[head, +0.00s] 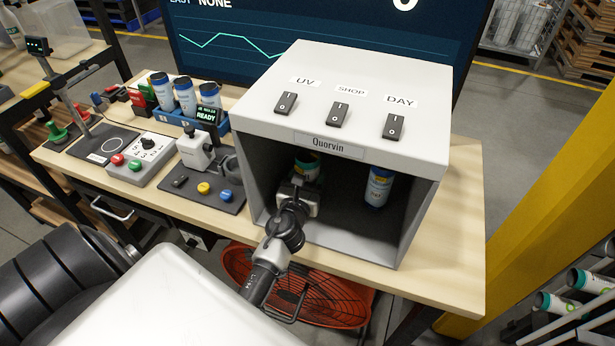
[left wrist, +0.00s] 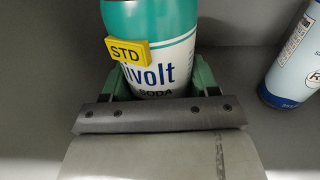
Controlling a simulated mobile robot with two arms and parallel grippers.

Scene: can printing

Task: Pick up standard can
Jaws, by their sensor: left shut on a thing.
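The standard can (left wrist: 155,45) is teal and white, reads "ivolt SODA" and carries a yellow STD tag (left wrist: 128,48). In the head view its teal top (head: 307,166) shows inside the left part of the grey Quorvin box (head: 400,245), mostly hidden behind my gripper. My left gripper (head: 299,190) reaches into the box's open front and is shut on this can, one finger on each side in the left wrist view (left wrist: 156,95). The can looks upright. My right gripper is not in view.
A blue and white can (head: 379,187) stands to the right inside the box, also at the right edge of the left wrist view (left wrist: 297,60). Three switches top the box. Blue-white cans (head: 185,97) in a blue rack (head: 172,118) and button panels stand left. Box walls bound my gripper.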

